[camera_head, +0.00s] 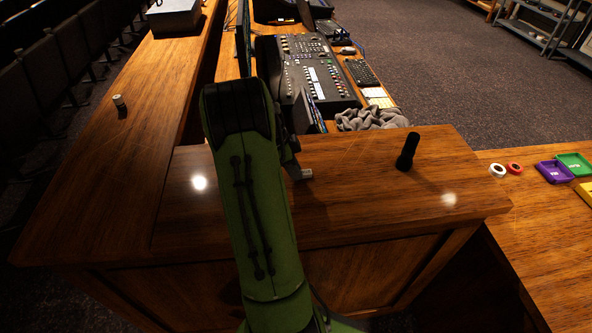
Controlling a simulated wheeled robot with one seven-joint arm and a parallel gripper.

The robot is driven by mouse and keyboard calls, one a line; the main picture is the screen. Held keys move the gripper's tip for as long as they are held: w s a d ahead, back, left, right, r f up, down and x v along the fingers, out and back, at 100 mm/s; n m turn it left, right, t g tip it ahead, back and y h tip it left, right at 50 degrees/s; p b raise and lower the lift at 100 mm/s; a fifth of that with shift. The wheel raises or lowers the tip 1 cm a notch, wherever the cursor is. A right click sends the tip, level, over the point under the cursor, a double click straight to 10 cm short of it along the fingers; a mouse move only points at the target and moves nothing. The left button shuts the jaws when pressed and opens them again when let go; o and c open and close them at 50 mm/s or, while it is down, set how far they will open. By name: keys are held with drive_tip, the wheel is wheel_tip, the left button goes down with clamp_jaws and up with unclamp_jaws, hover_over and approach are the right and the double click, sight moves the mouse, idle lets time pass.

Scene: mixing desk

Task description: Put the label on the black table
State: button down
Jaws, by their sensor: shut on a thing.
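My green arm reaches forward over the wooden desk top and hides much of what lies behind it. My gripper (296,160) shows only in part, past the right side of my wrist. It is shut on a small white thing (305,174), low over or at the wooden top; I cannot tell whether they touch. This may be the label, but no print on it is readable. I see no table that is plainly black; the nearby tops (360,215) are brown wood.
A black upright cylinder (406,152) stands on the wooden top to the right. A mixing console (315,75), a keyboard (361,73) and a grey cloth (372,117) lie behind. White and red tape rolls (514,168) and colored trays (574,164) are on the right-hand table.

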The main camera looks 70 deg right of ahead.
drive_tip(key=shift+f, duration=0.2)
drive_tip(key=c, duration=1)
unclamp_jaws()
drive_tip(key=shift+r, duration=0.2)
